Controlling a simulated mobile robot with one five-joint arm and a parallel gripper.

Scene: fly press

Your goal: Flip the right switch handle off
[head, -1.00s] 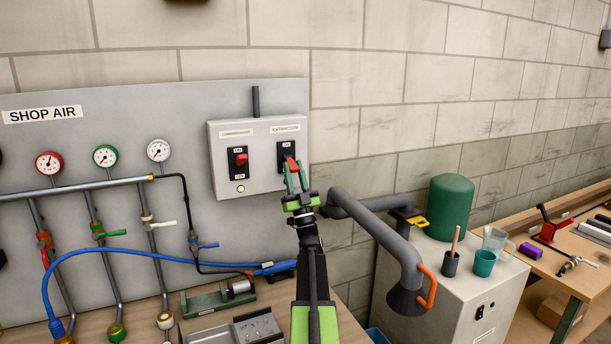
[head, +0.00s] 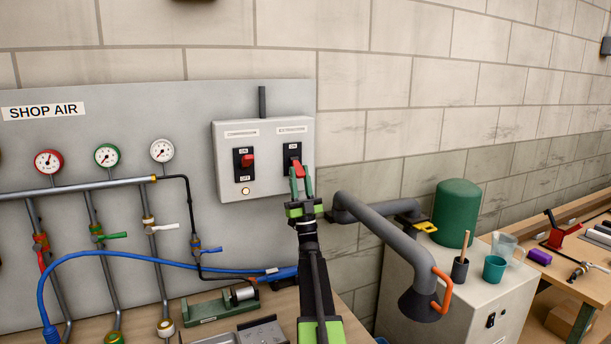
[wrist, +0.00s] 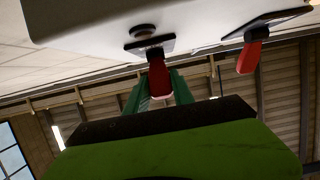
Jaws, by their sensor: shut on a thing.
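The right switch, under the EXTRACTION label, has a red handle (head: 299,171) on a black plate (head: 292,153) on the grey switch box (head: 221,150). My gripper (head: 301,184) is at this handle with its green fingers around it, shut on it. In the wrist view, the red handle (wrist: 158,78) shows between the green fingers of my gripper (wrist: 160,90). The handle points outward and down. The left switch has its own red handle (head: 248,161), apart from my gripper; it also shows in the wrist view (wrist: 249,57). My fingers hide the lower part of the right plate.
A round lamp (head: 245,191) sits below the left switch. A grey extraction pipe (head: 385,238) bends close to the right of my arm. Blue hose (head: 150,258), pipes and gauges are on the left. A green cylinder (head: 456,213) and cups stand on a cabinet at right.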

